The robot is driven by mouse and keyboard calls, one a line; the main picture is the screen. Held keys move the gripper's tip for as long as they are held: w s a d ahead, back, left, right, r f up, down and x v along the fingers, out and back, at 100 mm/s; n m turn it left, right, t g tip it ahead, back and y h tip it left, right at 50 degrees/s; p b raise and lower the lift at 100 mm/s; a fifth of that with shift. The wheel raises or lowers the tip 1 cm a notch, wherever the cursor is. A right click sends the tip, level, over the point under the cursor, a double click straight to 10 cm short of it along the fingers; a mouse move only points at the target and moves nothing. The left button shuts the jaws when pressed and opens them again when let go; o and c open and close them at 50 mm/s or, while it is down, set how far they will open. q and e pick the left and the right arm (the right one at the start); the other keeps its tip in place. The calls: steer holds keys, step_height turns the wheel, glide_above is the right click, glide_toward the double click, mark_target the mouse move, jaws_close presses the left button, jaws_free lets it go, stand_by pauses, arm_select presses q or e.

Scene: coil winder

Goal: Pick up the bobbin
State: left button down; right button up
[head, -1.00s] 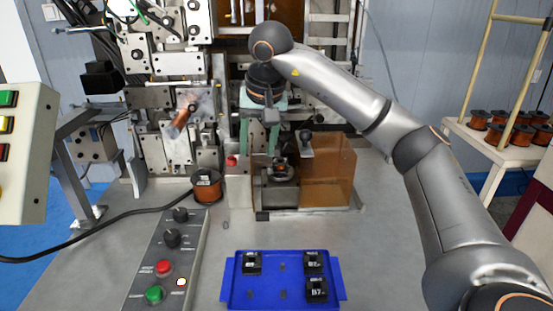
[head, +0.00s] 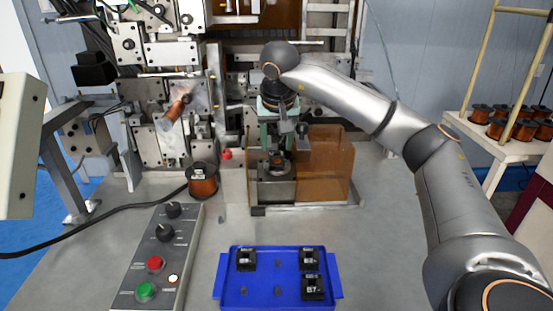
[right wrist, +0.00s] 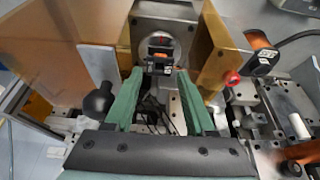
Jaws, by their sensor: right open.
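A small black bobbin with orange winding sits in the machine's holder (head: 277,180), between amber guard panels. In the right wrist view the bobbin (right wrist: 160,61) shows ahead, in front of a round metal face. My right gripper (head: 284,140) is above and behind the holder in the head view, with its fingers pointing down. In the right wrist view its green fingers (right wrist: 162,78) are spread either side of the bobbin's line, open and empty. I cannot tell how far the tips are from the bobbin. My left gripper is not in view.
A blue tray (head: 233,293) in front holds several black labelled pieces. A copper wire spool (head: 203,184) stands left of the holder. Amber guards (head: 328,177) and a black knob (right wrist: 97,103) flank the gripper. A control panel (head: 150,262) lies front left.

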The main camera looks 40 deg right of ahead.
mark_target(276, 158)
steer(key=x, duration=0.3)
steer(key=shift+d+f, duration=0.1)
steer(key=shift+f, duration=0.2)
jaws_close()
